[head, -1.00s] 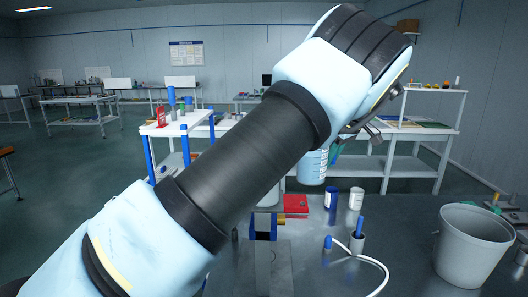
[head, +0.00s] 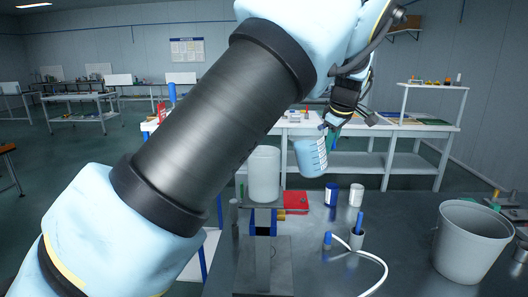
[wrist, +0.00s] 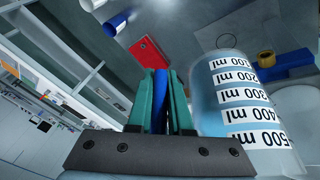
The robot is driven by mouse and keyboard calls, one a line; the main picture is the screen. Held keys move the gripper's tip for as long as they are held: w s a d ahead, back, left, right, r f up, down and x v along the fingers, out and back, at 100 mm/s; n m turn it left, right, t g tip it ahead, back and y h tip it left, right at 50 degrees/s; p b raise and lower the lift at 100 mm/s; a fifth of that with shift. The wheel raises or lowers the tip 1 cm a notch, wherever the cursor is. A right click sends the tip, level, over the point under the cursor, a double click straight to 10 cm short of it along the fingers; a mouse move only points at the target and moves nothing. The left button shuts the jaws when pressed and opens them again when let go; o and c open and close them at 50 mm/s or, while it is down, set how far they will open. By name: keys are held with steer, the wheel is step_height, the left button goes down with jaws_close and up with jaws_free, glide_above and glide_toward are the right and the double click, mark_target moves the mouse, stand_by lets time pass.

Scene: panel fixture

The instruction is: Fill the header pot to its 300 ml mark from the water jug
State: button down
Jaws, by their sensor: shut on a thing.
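My gripper (head: 330,132) is shut on the blue handle (wrist: 160,100) of the water jug, which sits between its green fingers in the wrist view. The clear water jug (head: 311,158) hangs in the air, slightly tilted, with pale blue water in it. Its marks from 100 to 500 ml show on the jug in the wrist view (wrist: 245,105). A whitish pot (head: 264,174), which looks like the header pot, stands on a blue support to the left of the jug, apart from it. I cannot read a 300 ml mark or a water level on it.
A red block (head: 296,201), a blue tub (head: 331,195) and a white tub (head: 356,197) stand behind on the dark bench. A white hose (head: 372,262) with a blue end lies in front. A grey bucket (head: 472,242) stands at the right. My arm hides the left.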

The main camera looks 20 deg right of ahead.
steer(key=a+r+n+h, duration=0.1)
steer(key=a+r+h, duration=0.2)
steer(key=r, duration=0.5)
steer(key=shift+s+a+t+h, duration=0.2)
steer(key=shift+t+h, duration=0.2)
steer(key=shift+h, duration=0.2)
stand_by(1.0)
steer(key=shift+a+r+h, duration=0.35)
steer(key=shift+r+h, duration=0.25)
steer(key=shift+r, duration=0.2)
stand_by(0.9)
steer(key=shift+a+r+h+b, duration=0.2)
steer(key=shift+h+b, duration=0.2)
steer(key=shift+b, duration=0.35)
stand_by(0.6)
steer(key=shift+a+r+n+t+h+p, duration=0.2)
steer(key=shift+n+t+h+p, duration=0.15)
steer(key=shift+p, duration=0.55)
stand_by(0.8)
steer(key=shift+r+b, duration=0.15)
steer(key=shift+b, duration=0.55)
